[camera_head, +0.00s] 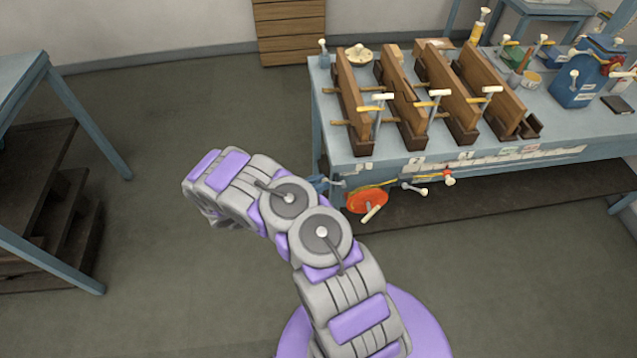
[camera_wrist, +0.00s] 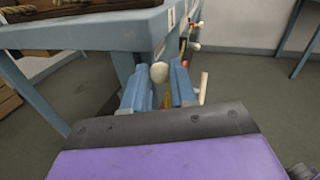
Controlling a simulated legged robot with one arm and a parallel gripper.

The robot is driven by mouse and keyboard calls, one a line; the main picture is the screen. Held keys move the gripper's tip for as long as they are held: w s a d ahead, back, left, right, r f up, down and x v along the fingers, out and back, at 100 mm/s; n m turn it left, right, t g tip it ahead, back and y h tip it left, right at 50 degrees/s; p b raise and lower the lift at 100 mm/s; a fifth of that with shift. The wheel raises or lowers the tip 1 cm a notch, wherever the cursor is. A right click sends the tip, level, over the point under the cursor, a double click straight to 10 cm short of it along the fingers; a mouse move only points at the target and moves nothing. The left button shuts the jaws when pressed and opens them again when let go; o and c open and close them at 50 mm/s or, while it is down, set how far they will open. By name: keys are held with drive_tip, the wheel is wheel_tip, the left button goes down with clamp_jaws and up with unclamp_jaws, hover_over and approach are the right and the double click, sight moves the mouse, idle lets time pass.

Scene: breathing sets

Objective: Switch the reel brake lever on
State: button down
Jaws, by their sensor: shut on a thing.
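A pale round lever knob (camera_wrist: 159,72), which I take to be the reel brake lever, sits between the two blue fingers of my gripper (camera_wrist: 160,85) in the wrist view. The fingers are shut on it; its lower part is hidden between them. In the head view, an orange reel (camera_head: 360,197) with a cream crank handle hangs at the table's front edge. The blue fingertips (camera_head: 319,183) show just left of the reel, with the rest of my gripper hidden behind my arm. The crank handle (camera_wrist: 203,86) stands right of the fingers in the wrist view.
The blue-grey table (camera_head: 470,170) carries wooden racks (camera_head: 407,122) and a blue container (camera_head: 577,80). Another blue-grey table (camera_head: 85,115) stands at left. The floor between is clear.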

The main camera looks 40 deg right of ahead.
drive_tip(key=shift+w+r, duration=0.1)
drive_tip(key=shift+r, duration=0.05)
drive_tip(key=shift+d+r, duration=0.1)
drive_tip(key=shift+r, duration=0.1)
drive_tip(key=shift+s+d+r+y+p, duration=0.2)
drive_tip(key=shift+r+y+p, duration=0.05)
drive_tip(key=shift+y+p, duration=0.25)
drive_tip(key=c, duration=0.9)
unclamp_jaws()
drive_tip(key=shift+f, duration=0.1)
drive_tip(key=p+v, duration=0.3)
drive_tip(key=v, duration=1.4)
drive_tip(key=shift+a, duration=0.3)
